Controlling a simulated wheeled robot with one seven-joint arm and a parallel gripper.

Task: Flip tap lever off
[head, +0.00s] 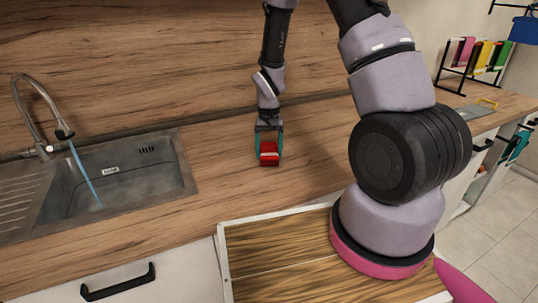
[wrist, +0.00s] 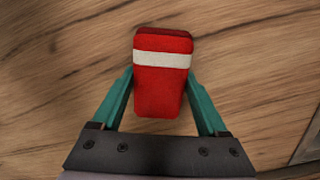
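The chrome tap (head: 37,109) stands at the back left of the sink, with an arched spout. A blue stream of water (head: 86,175) runs from its spout into the basin. A small lever (head: 45,151) seems to be at the tap's base, but its position is too small to tell. My gripper (head: 268,150) is well to the right of the tap, low over the counter. Its teal fingers are against both sides of a red block with a white band (wrist: 160,85). The tap is not in the wrist view.
The grey sink (head: 165,180) is set into the wooden counter (head: 310,160), which is clear between sink and gripper. A wood-grain board with a pale rim (head: 222,250) is in front. A rack of coloured items (head: 475,55) stands far right.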

